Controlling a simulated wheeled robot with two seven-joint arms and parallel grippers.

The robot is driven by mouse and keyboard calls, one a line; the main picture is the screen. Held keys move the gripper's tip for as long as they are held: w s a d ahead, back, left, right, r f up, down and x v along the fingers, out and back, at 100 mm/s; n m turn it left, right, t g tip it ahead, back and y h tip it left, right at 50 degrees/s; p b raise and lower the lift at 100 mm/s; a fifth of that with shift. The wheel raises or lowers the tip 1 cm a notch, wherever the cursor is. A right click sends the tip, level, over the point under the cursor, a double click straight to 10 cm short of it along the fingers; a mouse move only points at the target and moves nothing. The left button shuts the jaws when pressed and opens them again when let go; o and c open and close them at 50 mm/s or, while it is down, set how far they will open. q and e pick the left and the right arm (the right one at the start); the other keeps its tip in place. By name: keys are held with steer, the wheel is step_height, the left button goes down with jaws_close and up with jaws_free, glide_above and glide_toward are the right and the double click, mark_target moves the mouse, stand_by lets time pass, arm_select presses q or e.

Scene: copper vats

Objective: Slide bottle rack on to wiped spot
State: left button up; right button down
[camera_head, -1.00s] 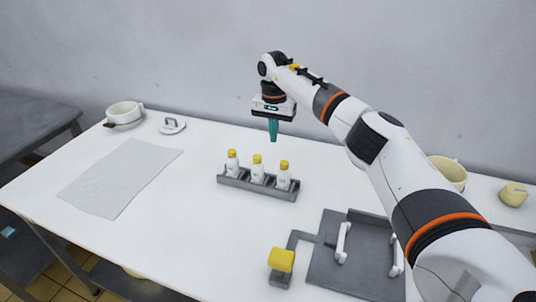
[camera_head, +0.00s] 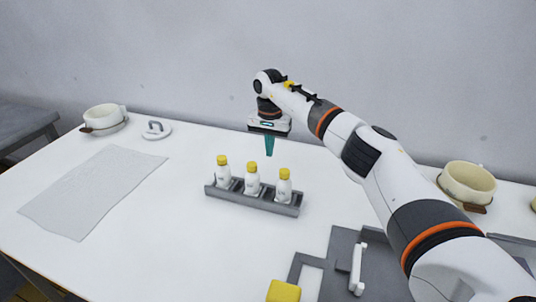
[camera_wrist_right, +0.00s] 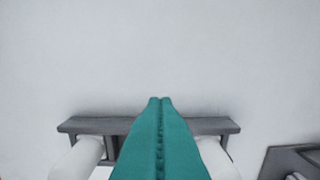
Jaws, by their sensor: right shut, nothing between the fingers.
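The dark grey bottle rack (camera_head: 250,203) stands on the white table and holds three white bottles with yellow caps (camera_head: 252,186). My right gripper (camera_head: 269,154) is shut and empty, with its teal fingers pointing down behind the rack as seen from the head. In the right wrist view the shut fingers (camera_wrist_right: 161,100) overlap the middle of the rack (camera_wrist_right: 85,125) and hide part of it. I cannot tell whether they touch it. No wiped spot stands out on the table. My left gripper is not in view.
A pale grey cloth or sheet (camera_head: 92,190) lies flat at left. A grey fixture (camera_head: 340,246) with a yellow block (camera_head: 283,291) is in front. Table between sheet and rack is clear.

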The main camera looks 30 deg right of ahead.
step_height(320, 180, down, 8)
steer(key=shift+r, duration=0.15)
steer(key=shift+s+a+p, duration=0.2)
steer(key=shift+a+p, duration=0.1)
steer(key=shift+p, duration=0.25)
steer(key=shift+s+a+p, duration=0.5)
steer(key=shift+s+a, duration=0.4)
steer(key=shift+s, duration=0.05)
steer(key=shift+s+a, duration=0.2)
steer(key=shift+a, duration=0.1)
